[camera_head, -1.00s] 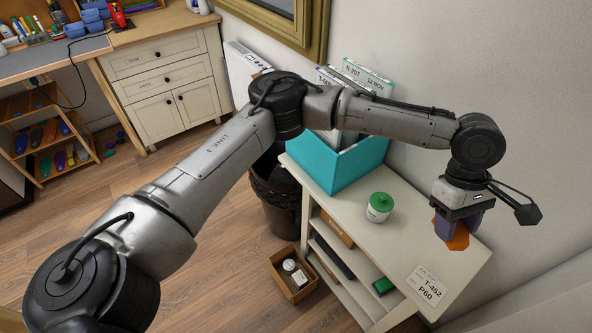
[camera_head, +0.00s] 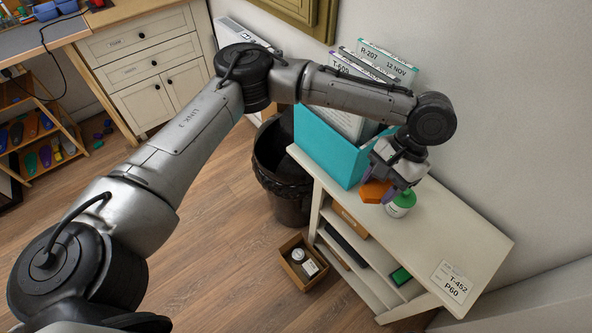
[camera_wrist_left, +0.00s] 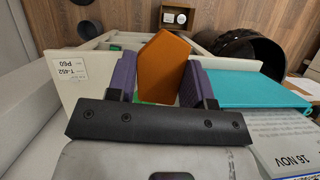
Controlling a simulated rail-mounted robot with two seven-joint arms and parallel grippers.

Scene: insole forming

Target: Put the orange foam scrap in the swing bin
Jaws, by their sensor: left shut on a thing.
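The orange foam scrap (camera_head: 374,191) is held up above the white shelf unit's top, beside the green-lidded jar. In the left wrist view the scrap (camera_wrist_left: 163,66) stands between two purple fingers. My left gripper (camera_head: 388,190) is shut on it; its fingers also show in the left wrist view (camera_wrist_left: 160,86). A black bin (camera_head: 283,190) with a bag liner stands on the floor left of the shelf unit, to the left of the gripper. It also shows in the left wrist view (camera_wrist_left: 252,52). My arm and the teal box hide part of it. My right gripper is out of view.
The teal file box (camera_head: 328,148) holds upright folders on the shelf unit (camera_head: 455,235), close to the gripper. The white jar (camera_head: 402,204) is partly hidden behind the gripper. A cardboard box (camera_head: 303,272) holding a bottle lies on the floor.

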